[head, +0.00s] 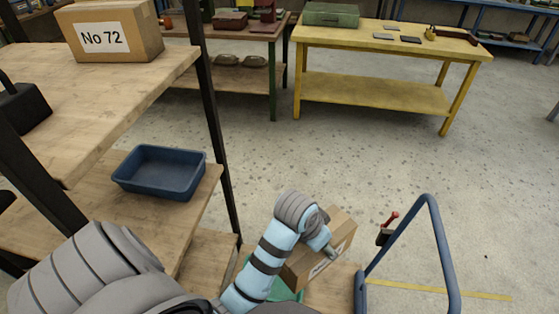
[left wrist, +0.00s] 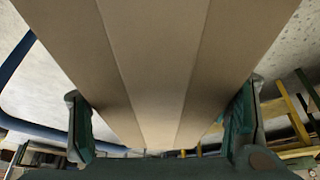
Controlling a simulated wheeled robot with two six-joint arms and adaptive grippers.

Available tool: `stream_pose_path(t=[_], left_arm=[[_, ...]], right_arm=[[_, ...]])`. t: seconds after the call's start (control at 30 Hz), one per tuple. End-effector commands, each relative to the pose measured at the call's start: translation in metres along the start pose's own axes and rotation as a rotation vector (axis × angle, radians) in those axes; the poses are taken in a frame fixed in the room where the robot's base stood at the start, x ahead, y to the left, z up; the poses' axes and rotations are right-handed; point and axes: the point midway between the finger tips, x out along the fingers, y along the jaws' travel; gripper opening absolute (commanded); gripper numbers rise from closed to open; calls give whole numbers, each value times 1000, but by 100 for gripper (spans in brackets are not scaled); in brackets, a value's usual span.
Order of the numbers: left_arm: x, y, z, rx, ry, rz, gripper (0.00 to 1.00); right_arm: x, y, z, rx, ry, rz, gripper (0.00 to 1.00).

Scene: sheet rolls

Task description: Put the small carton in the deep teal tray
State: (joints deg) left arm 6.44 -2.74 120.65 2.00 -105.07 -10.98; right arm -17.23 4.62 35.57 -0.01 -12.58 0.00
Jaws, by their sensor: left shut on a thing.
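The small brown carton (head: 341,236) is tilted in my left gripper (head: 328,255) near the bottom centre of the head view. In the left wrist view the carton (left wrist: 160,60) fills the middle between the two green-padded fingers of the left gripper (left wrist: 162,125), which is shut on it. The teal tray (head: 287,293) shows partly below the carton. My left arm and the carton hide much of it, and I cannot tell the gap between carton and tray. My right gripper is not in view.
A blue frame handle (head: 434,225) stands right of the carton, with a red-handled tool (head: 388,227) near it. A blue tray (head: 160,172) and a carton marked No 72 (head: 110,30) are on wooden shelves at left. A yellow table (head: 390,50) stands behind.

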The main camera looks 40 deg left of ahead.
Motion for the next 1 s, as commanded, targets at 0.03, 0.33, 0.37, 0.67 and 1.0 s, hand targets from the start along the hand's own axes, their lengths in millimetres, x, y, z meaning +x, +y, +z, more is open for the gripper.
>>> stream_pose_path(t=[0.03, 0.33, 0.37, 0.67, 1.0], left_arm=[[27, -6, 8, 64, -4, 20, 9], [164, -54, 61, 554, -11, 233, 9], [176, -62, 67, 594, -9, 249, 9], [240, -141, 112, 787, -9, 335, 9], [283, -158, 134, 805, -10, 345, 9]], right_arm=[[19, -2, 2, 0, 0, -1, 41], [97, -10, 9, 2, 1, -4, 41], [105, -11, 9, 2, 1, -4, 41], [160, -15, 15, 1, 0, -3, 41], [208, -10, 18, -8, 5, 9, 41]])
